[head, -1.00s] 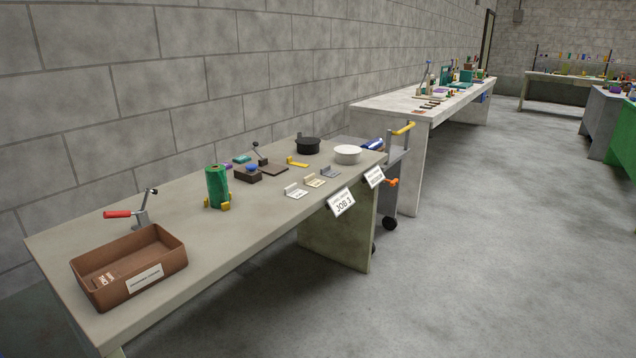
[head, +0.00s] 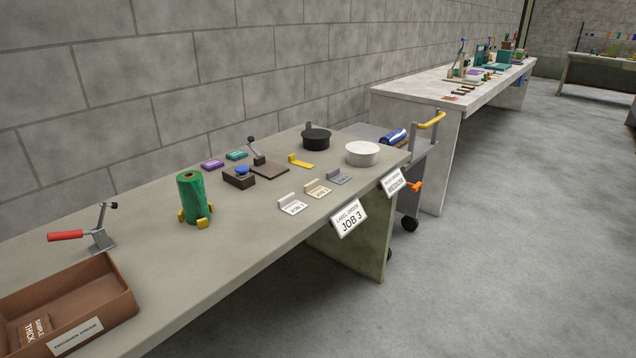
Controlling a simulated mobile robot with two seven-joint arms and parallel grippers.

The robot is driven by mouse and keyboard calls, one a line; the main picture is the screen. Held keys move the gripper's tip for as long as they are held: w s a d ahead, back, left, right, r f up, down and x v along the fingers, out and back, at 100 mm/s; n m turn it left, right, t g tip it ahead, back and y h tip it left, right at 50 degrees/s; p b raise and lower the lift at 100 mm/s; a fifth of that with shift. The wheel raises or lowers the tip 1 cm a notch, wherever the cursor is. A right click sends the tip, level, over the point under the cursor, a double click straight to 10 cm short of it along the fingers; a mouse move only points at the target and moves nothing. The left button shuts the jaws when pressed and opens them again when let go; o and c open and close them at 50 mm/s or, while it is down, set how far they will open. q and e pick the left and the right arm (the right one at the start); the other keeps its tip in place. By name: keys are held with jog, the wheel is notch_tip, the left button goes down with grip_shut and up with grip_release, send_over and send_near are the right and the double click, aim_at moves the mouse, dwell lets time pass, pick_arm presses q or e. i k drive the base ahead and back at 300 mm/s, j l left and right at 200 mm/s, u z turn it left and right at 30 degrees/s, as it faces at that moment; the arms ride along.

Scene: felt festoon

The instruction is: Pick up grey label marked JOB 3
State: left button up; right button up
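A small grey label (head: 338,177) stands on the near table, the farthest right in a row of three L-shaped labels. A cream label (head: 317,189) and a white label (head: 292,205) are beside it to the left. Their small print is too small to read surely. A white sign (head: 349,218) reading "LABEL ORDER JOB 3" hangs at the table's front edge, in front of the labels. Neither of my grippers is in view.
On the near table (head: 240,245) are a green roll (head: 192,198), a brown tray (head: 118,308), a white round dish (head: 362,153), a black pot (head: 316,139) and a red-handled lever (head: 85,236). A cart (head: 420,150) stands beyond its right end. The floor (head: 500,260) at right is clear.

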aim_at(335, 176)
jog(key=i+l+u, duration=0.1)
jog(key=i+l, duration=0.15)
jog(key=i, duration=0.15)
jog(key=i+l+u, duration=0.1)
jog(key=i+l, duration=0.15)
jog(key=i, duration=0.15)
